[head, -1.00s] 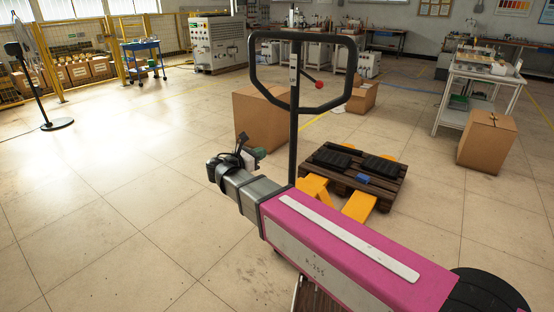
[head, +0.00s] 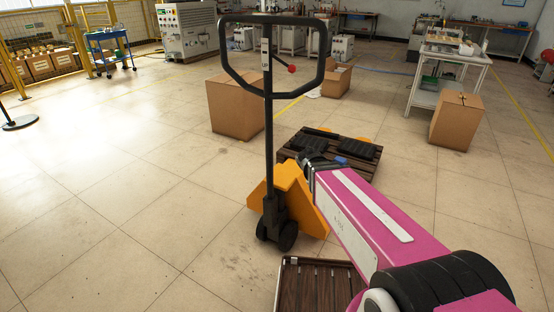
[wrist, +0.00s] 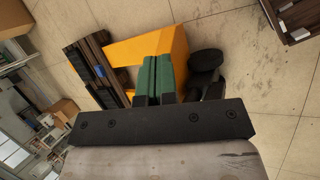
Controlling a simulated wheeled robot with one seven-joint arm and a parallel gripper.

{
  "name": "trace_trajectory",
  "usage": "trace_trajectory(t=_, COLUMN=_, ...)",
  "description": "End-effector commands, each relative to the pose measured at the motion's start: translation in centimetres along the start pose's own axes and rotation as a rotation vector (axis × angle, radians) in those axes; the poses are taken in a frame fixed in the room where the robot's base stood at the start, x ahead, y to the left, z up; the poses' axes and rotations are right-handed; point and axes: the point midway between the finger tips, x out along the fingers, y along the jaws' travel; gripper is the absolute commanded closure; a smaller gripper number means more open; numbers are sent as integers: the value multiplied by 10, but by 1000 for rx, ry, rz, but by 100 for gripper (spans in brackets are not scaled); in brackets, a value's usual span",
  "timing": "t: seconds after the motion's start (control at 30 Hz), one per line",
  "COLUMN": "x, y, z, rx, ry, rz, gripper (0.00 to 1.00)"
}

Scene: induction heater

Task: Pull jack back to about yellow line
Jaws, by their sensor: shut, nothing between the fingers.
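The pallet jack has a yellow body (head: 287,190) with black wheels and a tall black loop handle (head: 270,100), standing upright. Its forks run under a dark wooden pallet (head: 362,172) carrying black parts and a small blue item. My arm reaches in from the lower right, and its end is beside the yellow body, to the right of the handle. In the wrist view my gripper (wrist: 162,62) has green fingers shut together and empty. The yellow body (wrist: 165,45) lies beyond them; contact cannot be told.
Cardboard boxes stand behind the jack (head: 232,105) and at right (head: 457,120). A white cart (head: 448,72) is at the back right. Another dark slatted pallet (head: 318,285) lies at the front. The floor left of the jack is open.

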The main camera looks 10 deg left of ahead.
Motion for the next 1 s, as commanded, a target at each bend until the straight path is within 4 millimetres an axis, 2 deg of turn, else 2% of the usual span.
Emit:
trace_trajectory(t=0.03, x=12, y=0, z=14, rx=83, ry=10, rz=-53, gripper=100)
trace_trajectory(t=0.2, x=38, y=-2, z=36, rx=326, ry=49, rz=-214, gripper=100)
trace_trajectory(t=0.33, x=50, y=0, z=42, rx=468, ry=74, rz=-325, gripper=100)
trace_trajectory(t=0.47, x=56, y=8, z=35, rx=571, ry=111, rz=-451, gripper=100)
trace_trajectory(t=0.57, x=54, y=21, z=16, rx=594, ry=155, rz=-547, gripper=100)
trace_trajectory(t=0.77, x=28, y=58, z=-48, rx=480, ry=291, rz=-712, gripper=100)
trace_trajectory(t=0.87, x=5, y=80, z=-87, rx=366, ry=382, rz=-776, gripper=100)
trace_trajectory(t=1.0, x=-40, y=112, z=-146, rx=160, ry=535, rz=-848, gripper=100)
